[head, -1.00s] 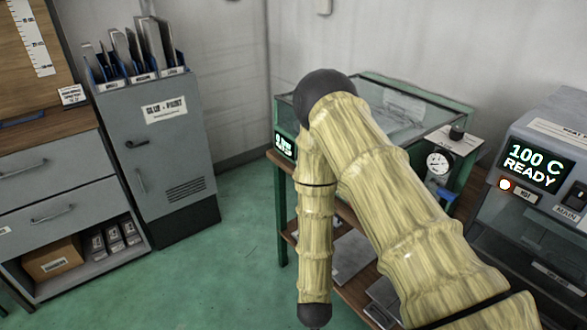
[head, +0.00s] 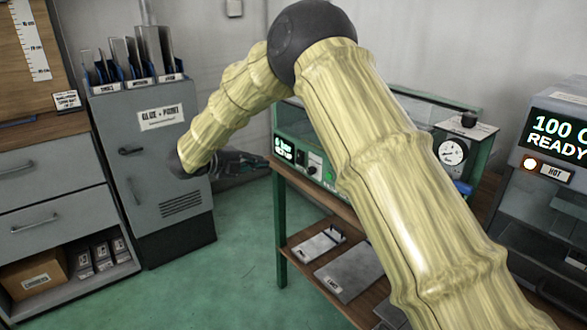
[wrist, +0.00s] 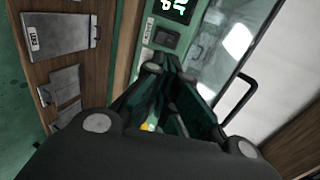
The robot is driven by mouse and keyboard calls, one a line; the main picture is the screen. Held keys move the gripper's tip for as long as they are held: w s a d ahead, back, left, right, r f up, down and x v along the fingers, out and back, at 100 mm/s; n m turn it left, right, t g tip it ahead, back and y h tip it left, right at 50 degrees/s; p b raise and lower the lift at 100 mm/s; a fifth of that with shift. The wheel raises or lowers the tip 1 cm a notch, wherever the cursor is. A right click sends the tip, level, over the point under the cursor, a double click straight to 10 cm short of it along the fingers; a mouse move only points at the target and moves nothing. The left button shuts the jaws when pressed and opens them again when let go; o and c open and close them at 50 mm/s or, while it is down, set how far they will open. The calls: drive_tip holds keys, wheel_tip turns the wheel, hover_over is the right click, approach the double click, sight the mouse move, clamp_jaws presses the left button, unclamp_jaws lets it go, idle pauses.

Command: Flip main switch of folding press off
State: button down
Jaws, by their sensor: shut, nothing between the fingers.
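A green-framed machine with a clear cover stands on a wooden bench; it is not labelled legibly as the folding press. Its front panel (head: 313,160) carries a lit display (head: 283,147), a dark switch-like part and a small green light. My arm hides part of this front. My gripper (head: 264,162) is shut and empty, just left of the panel near the bench's left end. In the wrist view my gripper (wrist: 168,82) points toward the machine front, where the display (wrist: 172,10) and a dark panel part (wrist: 165,38) show. The switch's position is unclear.
A grey machine (head: 510,205) reading "100 C READY" with a "HOT" label stands at the right. A round gauge (head: 453,152) is behind my arm. A grey cabinet (head: 160,190) stands left of my gripper. Flat plates (head: 348,275) lie on the lower shelf. Green floor is open between.

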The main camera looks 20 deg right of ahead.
sight(300, 162)
idle(0.3)
drive_tip(key=x, duration=1.4)
drive_tip(key=shift+b, duration=0.4)
drive_tip(key=shift+d+f+h+b, duration=0.25)
drive_tip(key=shift+f+h+b, duration=0.15)
drive_tip(key=shift+f+b, duration=0.15)
drive_tip(key=shift+h+b, duration=0.3)
drive_tip(key=shift+b, duration=0.05)
drive_tip(key=shift+w+d+r+t, duration=0.1)
drive_tip(key=shift+d+r+t, duration=0.1)
drive_tip(key=shift+t, duration=0.1)
drive_tip(key=f+v, duration=0.2)
drive_tip(key=v, duration=1.2)
drive_tip(key=shift+a+f+p, duration=0.35)
drive_tip(key=shift+f+p, duration=0.1)
